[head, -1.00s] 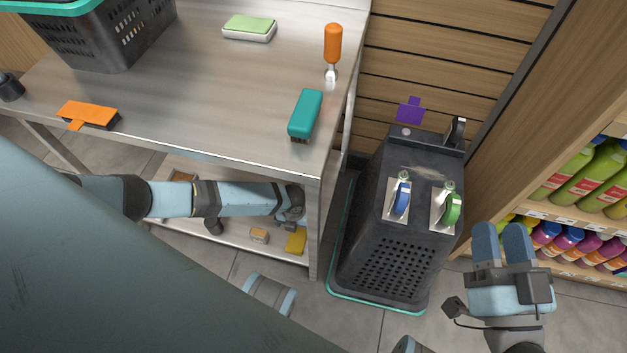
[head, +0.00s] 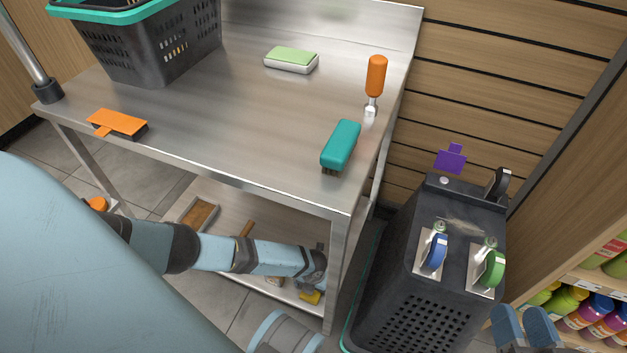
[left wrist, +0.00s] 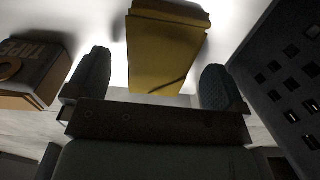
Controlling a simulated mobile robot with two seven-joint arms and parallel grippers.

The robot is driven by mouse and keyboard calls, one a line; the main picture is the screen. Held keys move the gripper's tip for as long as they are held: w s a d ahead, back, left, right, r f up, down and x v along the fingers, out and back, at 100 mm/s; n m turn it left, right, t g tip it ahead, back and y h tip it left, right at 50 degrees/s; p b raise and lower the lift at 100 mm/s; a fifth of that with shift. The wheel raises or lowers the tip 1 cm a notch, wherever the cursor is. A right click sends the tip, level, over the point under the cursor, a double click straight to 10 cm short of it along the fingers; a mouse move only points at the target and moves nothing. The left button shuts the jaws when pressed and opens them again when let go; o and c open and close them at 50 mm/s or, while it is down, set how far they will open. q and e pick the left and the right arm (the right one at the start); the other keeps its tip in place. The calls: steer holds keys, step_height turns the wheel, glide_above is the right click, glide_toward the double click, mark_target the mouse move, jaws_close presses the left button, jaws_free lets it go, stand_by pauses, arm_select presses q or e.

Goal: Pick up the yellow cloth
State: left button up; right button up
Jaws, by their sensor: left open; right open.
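The yellow cloth (head: 310,297) lies on the lower shelf of the steel table, near its right front leg, partly hidden behind my left arm in the head view. In the left wrist view the folded yellow cloth (left wrist: 165,50) is ahead of my left gripper (left wrist: 155,88), roughly between its two dark fingers. The left fingers are open and apart, with the cloth's near edge close to the gap. In the head view the left gripper's fingers are hidden under the table. My right gripper (head: 524,328) is at the lower right edge, open and empty, away from the cloth.
A box with printed letters (left wrist: 30,72) stands left of the left fingers. A dark perforated wall is on their right. The table leg (head: 335,270) is beside my left arm. Bottles (head: 590,310) fill the right shelf.

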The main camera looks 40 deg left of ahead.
arm_select(q)
steer(key=shift+f, duration=0.6)
arm_select(e)
steer(key=shift+w+d, duration=0.1)
steer(key=shift+w, duration=0.05)
arm_select(q)
steer(key=c, duration=1)
steer(key=shift+r, duration=0.2)
step_height(320, 180, up, 20)
steer(key=p, duration=0.9)
steer(key=shift+f, duration=0.15)
arm_select(e)
step_height(320, 180, up, 7)
steer(key=d+m+t, duration=0.1)
steer(key=t, duration=0.1)
steer(key=shift+s+d+r+h, duration=0.15)
steer(key=shift+s+h, duration=0.05)
steer(key=shift+h, duration=0.2)
arm_select(q)
steer(key=shift+o, duration=0.4)
